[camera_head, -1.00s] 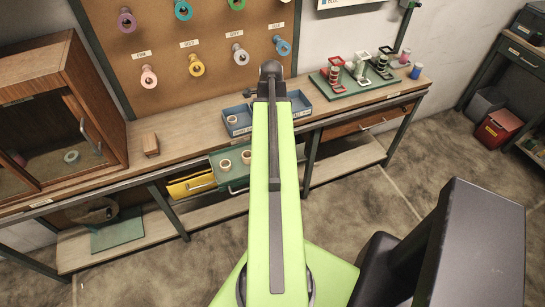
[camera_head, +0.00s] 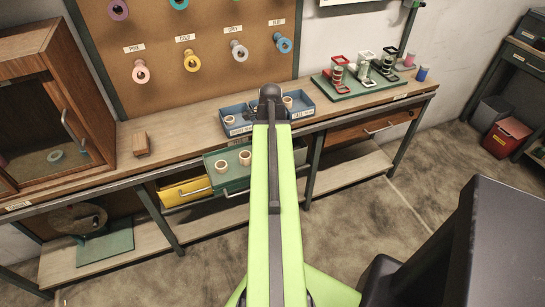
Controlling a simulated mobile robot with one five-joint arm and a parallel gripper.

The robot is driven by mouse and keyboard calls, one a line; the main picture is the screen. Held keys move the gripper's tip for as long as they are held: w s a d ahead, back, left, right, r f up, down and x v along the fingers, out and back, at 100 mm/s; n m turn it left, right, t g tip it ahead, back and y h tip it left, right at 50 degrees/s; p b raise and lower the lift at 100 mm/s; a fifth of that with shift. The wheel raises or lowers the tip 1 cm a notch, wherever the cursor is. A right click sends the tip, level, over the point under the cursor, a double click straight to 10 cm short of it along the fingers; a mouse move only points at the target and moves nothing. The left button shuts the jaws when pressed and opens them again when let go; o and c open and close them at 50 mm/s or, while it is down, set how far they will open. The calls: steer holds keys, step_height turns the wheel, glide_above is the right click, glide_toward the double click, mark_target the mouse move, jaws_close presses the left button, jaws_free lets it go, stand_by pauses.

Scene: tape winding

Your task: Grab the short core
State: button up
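A blue tray (camera_head: 236,131) sits on the workbench, behind the dark end of my arm. A pale core (camera_head: 230,119) stands in its left part and another pale core (camera_head: 287,101) in its right part. The labels on the tray's front are too small to read surely, so I cannot tell which part holds short cores. Two more cores, a left one (camera_head: 222,167) and a right one (camera_head: 245,157), stand in the open green drawer (camera_head: 233,182) below. My green arm covers the tray's middle. My gripper is hidden behind the arm's end.
A wooden cabinet (camera_head: 42,100) and a small wooden block (camera_head: 141,144) are on the left of the bench. A green board (camera_head: 347,92) with red, white and dark holders stands right. A yellow drawer (camera_head: 186,192) is partly open. Tape rolls hang on the pegboard (camera_head: 165,100).

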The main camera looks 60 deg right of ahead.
steer(key=shift+r, duration=0.1)
steer(key=c, duration=1.4)
steer(key=r+p, duration=0.5)
steer(key=shift+s+r, duration=0.2)
steer(key=shift+s, duration=0.2)
steer(key=s+d+r+p, duration=0.1)
steer(key=s+r+p, duration=0.1)
steer(key=s, duration=0.1)
steer(key=s+d+r+p, duration=0.1)
steer(key=s+p, duration=0.1)
steer(key=s, duration=0.2)
steer(key=s+d+r+p, duration=0.1)
steer(key=s+r+p, duration=0.1)
steer(key=s, duration=0.1)
steer(key=shift+s+r, duration=0.25)
steer(key=shift+r, duration=0.05)
